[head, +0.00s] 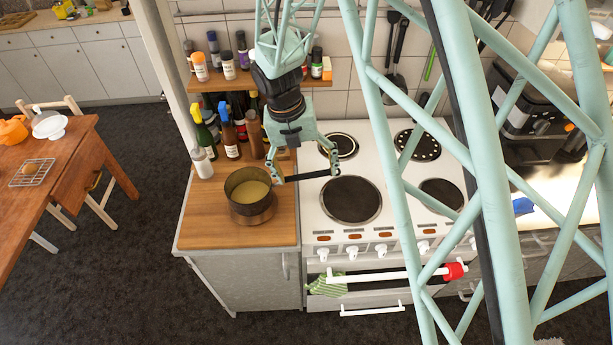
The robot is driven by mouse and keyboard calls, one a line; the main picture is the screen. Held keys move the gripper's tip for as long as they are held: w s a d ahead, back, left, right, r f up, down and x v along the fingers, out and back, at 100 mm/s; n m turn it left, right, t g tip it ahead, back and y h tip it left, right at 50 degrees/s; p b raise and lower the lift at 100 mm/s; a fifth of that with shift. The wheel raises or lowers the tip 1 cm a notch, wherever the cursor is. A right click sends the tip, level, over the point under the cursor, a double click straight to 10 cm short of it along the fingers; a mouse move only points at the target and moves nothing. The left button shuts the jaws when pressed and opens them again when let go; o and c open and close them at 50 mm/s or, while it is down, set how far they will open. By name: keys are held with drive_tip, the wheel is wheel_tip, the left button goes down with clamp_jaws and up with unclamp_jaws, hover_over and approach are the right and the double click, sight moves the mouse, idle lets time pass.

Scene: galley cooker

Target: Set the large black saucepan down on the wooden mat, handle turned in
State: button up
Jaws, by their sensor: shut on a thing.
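The large dark saucepan (235,187) is over the wooden worktop left of the cooker, looking roughly upright, with a yellowish inside or content. Its lower side looks brownish. Its black handle (310,176) points right, across the worktop edge toward the cooker. My gripper (306,172) is at the handle, one finger near the pan wall and one further right, shut on it. I cannot make out a separate wooden mat from the worktop (205,235). Whether the pan's base touches the wood is unclear.
Several bottles (229,137) stand behind the pan, under a spice shelf (215,85). The white cooker (320,220) with several hotplates is right. A green striped cloth (328,284) hangs by the oven rail. The worktop's front left is bare.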

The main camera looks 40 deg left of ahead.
drive_tip(key=shift+f, duration=1.1)
drive_tip(key=o, duration=1)
drive_tip(key=shift+o, duration=0.2)
wheel_tip(320, 180, up, 12)
drive_tip(key=s+a, duration=0.1)
drive_tip(key=shift+s+a+b, duration=0.2)
drive_tip(key=shift+a+b, duration=0.15)
idle(0.3)
